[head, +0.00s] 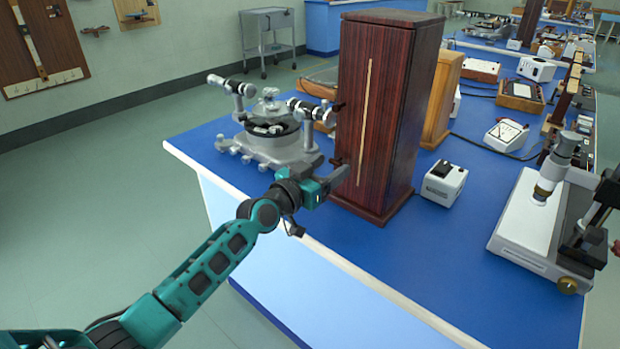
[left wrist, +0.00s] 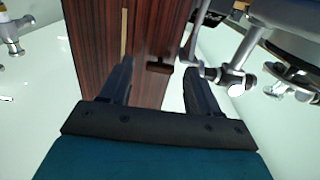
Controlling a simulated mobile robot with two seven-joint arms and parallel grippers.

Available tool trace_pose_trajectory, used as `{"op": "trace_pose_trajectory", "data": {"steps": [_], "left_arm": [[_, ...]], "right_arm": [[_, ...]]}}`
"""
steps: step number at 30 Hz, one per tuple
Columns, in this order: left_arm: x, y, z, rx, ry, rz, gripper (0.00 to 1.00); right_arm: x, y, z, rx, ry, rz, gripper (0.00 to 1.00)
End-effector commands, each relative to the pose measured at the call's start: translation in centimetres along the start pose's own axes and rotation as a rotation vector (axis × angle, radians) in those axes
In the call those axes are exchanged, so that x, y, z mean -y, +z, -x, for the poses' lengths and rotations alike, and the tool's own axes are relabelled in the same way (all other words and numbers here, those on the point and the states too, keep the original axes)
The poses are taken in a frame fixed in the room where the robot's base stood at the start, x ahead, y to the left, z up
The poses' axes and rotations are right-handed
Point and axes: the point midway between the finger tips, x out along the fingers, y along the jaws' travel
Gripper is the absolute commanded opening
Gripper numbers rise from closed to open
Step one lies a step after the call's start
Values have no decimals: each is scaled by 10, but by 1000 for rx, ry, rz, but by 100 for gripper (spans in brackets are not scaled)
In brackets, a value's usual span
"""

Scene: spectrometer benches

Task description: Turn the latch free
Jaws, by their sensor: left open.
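A tall dark red-brown wooden cabinet (head: 375,110) stands upright on the blue bench, with a pale strip down its front. A small dark latch piece (left wrist: 160,67) sticks out from the cabinet in the left wrist view. In the head view a small dark piece (head: 337,162) shows at the cabinet's lower left edge. My left gripper (head: 334,174) is at the cabinet's lower front left, by this piece. In the left wrist view its fingers (left wrist: 159,74) are apart, with the latch piece between their tips in the picture; I cannot tell its depth or any contact. My right gripper is out of view.
A grey metal spectrometer (head: 270,140) stands close to the cabinet's left, with its tubes near my left gripper. A white switch box (head: 444,183) and a microscope-like instrument (head: 530,225) stand to the right. The blue bench top (head: 400,260) is bare in front.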

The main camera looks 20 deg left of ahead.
Motion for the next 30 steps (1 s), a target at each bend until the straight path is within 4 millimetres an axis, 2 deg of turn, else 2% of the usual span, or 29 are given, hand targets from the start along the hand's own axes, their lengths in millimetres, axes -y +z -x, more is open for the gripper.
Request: {"op": "trace_pose_trajectory", "data": {"steps": [12,18,24,30], "left_arm": [[0,1,79,4,0,-3,62],[0,1,109,4,-1,-2,62],[0,0,122,2,1,-1,62],[0,0,123,1,0,0,62]], "right_arm": [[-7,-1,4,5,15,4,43],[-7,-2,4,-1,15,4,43],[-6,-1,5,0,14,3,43],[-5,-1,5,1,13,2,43]]}}
